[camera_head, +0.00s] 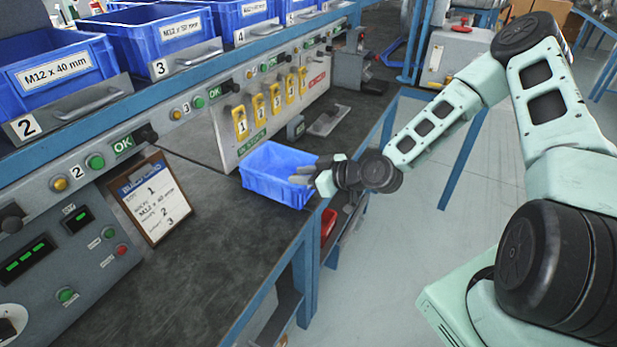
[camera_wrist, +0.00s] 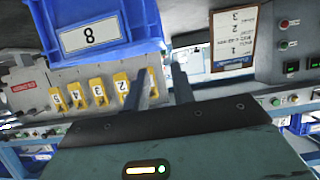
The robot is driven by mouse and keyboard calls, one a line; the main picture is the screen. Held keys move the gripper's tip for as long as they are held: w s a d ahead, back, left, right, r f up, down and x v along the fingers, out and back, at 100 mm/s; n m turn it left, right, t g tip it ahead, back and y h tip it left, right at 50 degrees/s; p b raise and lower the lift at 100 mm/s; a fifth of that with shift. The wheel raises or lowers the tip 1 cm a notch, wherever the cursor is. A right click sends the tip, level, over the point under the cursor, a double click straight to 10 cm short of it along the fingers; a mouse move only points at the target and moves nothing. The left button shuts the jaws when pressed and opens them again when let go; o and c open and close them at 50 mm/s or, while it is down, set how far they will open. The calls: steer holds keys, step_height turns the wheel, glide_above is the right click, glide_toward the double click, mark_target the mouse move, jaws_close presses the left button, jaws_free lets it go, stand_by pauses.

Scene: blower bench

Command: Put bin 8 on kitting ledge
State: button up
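Bin 8 is a blue open-top bin (camera_head: 275,174) on the dark bench top near its right edge, in the head view. Its white label with an 8 shows in the wrist view, on the bin (camera_wrist: 135,28) at the upper left. My gripper (camera_head: 312,172) is at the bin's right end in the head view. In the wrist view the two fingers of my gripper (camera_wrist: 164,76) are spread, with nothing seen between them. The fingertips are close to the bin's corner; I cannot tell whether they touch it. I cannot identify the kitting ledge.
Several numbered blue bins (camera_head: 60,70) stand on the shelf above. A control panel with yellow numbered tags (camera_head: 257,105) stands behind bin 8. A clipboard sheet (camera_head: 151,200) leans at the left. The bench front is clear. A red object (camera_head: 328,222) is below the bench edge.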

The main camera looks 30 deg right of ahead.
steer(key=s+a+r+n+g+h, duration=0.2)
steer(key=s+a+n+g+h, duration=0.1)
steer(key=s+a+g, duration=0.65)
steer(key=s+r+m+h, duration=0.1)
steer(key=s+r+h, duration=0.1)
steer(key=s+r, duration=0.5)
steer(key=s+a+r+m+g+h, duration=0.1)
steer(key=s+r, duration=0.6)
steer(key=s, duration=0.8)
steer(key=shift+a+r+m+h, duration=0.3)
steer(key=shift+m+h, duration=0.1)
steer(key=shift+h, duration=0.3)
